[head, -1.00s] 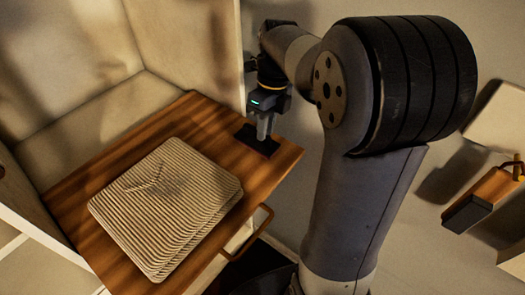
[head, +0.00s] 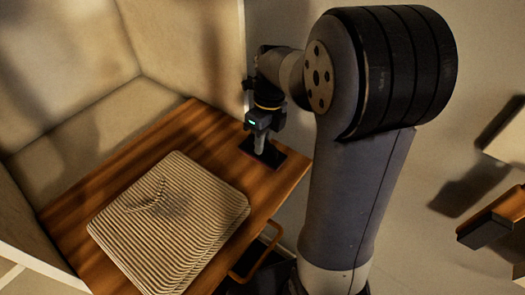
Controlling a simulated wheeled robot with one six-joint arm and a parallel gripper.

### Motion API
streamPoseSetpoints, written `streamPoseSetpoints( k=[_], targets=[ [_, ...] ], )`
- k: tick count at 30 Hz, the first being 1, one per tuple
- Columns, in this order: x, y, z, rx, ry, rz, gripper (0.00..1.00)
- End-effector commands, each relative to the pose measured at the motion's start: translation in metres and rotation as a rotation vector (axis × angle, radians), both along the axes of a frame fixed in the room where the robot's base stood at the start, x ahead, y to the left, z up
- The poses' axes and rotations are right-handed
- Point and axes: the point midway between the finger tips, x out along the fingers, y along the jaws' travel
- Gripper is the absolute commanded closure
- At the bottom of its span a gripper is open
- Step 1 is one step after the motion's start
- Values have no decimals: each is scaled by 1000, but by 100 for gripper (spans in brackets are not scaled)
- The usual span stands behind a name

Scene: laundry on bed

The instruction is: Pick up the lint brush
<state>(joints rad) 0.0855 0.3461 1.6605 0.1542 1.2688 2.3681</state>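A flat dark rectangular thing, which looks like the lint brush (head: 274,159), lies on the wooden tabletop (head: 205,130) near its right corner. My gripper (head: 261,146) points down right at it, with the fingertips at or just above its dark surface. The fingers show as one narrow grey shape, so I cannot tell whether they are apart, closed, or around part of the brush. The near parts of the gripper hide some of the brush.
A ribbed, light folded cloth stack (head: 170,225) covers much of the tabletop left of my gripper. A rail-like handle (head: 258,255) juts from the table's front side. Pale walls stand behind and left. A wooden piece of furniture (head: 495,215) is at the far right.

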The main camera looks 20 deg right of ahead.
Motion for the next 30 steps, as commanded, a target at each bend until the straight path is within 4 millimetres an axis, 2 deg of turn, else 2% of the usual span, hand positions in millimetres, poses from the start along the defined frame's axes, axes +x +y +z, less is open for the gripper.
streamPoseSetpoints(
  k=[1,5,17,20,30],
  targets=[
    [0,0,0,0,0,0,89],
    [0,0,0,0,0,0,100],
    [1,0,3,0,-2,0,100],
    [1,0,13,0,-5,0,100],
    [1,0,79,0,-5,0,100]
  ],
)
